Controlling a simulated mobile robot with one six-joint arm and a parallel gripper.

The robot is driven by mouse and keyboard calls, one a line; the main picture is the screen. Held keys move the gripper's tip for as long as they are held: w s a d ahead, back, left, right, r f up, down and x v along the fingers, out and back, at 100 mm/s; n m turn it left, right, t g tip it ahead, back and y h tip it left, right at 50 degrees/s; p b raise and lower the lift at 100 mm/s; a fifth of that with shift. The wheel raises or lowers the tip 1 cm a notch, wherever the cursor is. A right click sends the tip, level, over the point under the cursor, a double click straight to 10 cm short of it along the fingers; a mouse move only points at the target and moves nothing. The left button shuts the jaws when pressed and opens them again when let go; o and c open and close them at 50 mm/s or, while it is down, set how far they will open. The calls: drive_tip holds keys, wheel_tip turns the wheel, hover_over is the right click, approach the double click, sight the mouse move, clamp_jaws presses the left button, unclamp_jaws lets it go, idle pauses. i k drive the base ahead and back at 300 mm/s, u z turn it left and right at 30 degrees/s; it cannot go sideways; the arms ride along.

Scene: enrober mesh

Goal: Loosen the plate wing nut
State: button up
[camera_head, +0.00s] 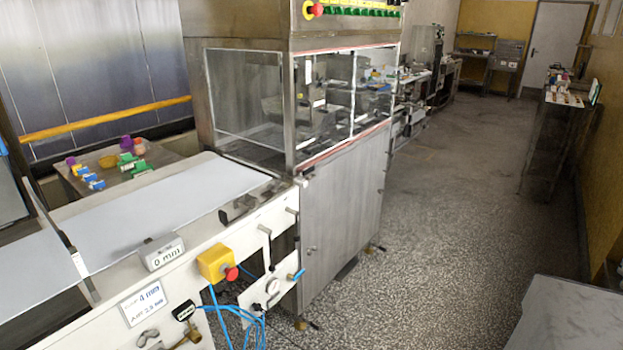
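My gripper is not in view. I cannot identify the plate wing nut for certain. A small grey lobed piece (148,338) on the white front panel of the conveyor (95,325), at the bottom edge of the view, looks like a wing nut, but it is too small to be sure. Dark metal parts (240,207) sit on the conveyor's side rail near the glazed machine. A grey block marked "0 mm" (162,257) stands on the rail further left.
A yellow box with a red button (217,264) and blue hoses (240,312) stick out from the panel. The steel glazed machine (342,215) stands behind. The speckled floor (430,230) is open to the right. A grey surface (570,318) fills the lower right corner.

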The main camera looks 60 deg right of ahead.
sight(274, 188)
drive_tip(key=z, duration=0.15)
drive_tip(key=k, duration=0.25)
drive_tip(key=z, duration=1.85)
drive_tip(key=k, duration=0.9)
drive_tip(key=u, duration=0.2)
drive_tip(key=i, duration=0.8)
